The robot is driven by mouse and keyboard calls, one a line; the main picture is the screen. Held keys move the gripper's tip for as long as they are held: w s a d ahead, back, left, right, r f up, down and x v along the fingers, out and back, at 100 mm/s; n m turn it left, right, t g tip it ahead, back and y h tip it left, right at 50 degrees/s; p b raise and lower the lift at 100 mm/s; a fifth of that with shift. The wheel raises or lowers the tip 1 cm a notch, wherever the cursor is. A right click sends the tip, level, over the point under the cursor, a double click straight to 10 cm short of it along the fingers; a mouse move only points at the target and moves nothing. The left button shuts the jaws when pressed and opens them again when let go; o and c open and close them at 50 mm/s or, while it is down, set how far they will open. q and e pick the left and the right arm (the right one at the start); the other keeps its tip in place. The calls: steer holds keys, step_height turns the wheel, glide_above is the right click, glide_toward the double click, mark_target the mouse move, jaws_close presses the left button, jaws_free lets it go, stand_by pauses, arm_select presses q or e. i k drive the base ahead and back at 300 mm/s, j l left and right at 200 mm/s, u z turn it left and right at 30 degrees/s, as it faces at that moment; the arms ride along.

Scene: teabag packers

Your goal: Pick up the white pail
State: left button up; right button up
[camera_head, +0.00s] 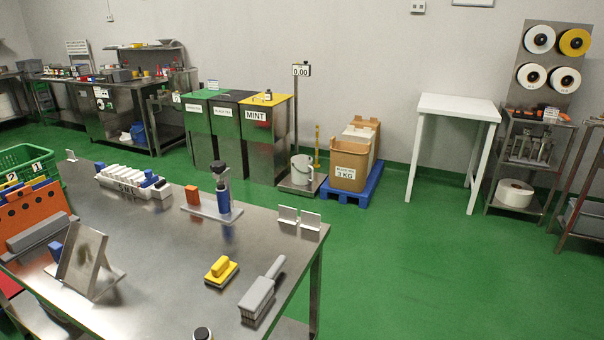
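The white pail (301,170) stands upright on the low platform of a floor scale (301,186) near the back wall. It is to the right of the yellow-topped bin marked MINT and to the left of the cardboard boxes. It looks small and far off, beyond the steel table in front of me. Neither of my grippers shows in the head view, and nothing is seen holding the pail.
A steel table (165,255) with brushes and fixtures fills the near left. Cardboard boxes (349,162) on a blue pallet (351,189) stand right of the scale. A white table (458,108) is farther right. The green floor (430,265) is clear at centre right.

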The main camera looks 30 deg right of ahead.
mark_target(302, 170)
steer(key=z, duration=0.4)
steer(key=i+l+z, duration=0.3)
steer(key=l, duration=0.35)
steer(key=i+l+z, duration=0.3)
steer(key=l, duration=0.35)
steer(key=i+l+z, duration=0.25)
steer(key=i+l, duration=0.25)
steer(key=i+l+z, duration=0.25)
steer(key=i, duration=0.45)
steer(key=i+z, duration=0.25)
steer(key=i, duration=0.45)
steer(key=i+u, duration=0.45)
steer(key=i, duration=0.15)
steer(key=i+l+u, duration=0.25)
steer(key=i+u, duration=0.25)
steer(key=i, duration=0.15)
steer(key=i+j+u, duration=0.1)
steer(key=i+u, duration=0.6)
steer(key=i+j+z, duration=0.1)
steer(key=i, duration=0.65)
steer(key=i+j+z, duration=0.25)
steer(key=z, duration=0.15)
steer(key=i+j+z, duration=0.75)
steer(key=k, duration=0.1)
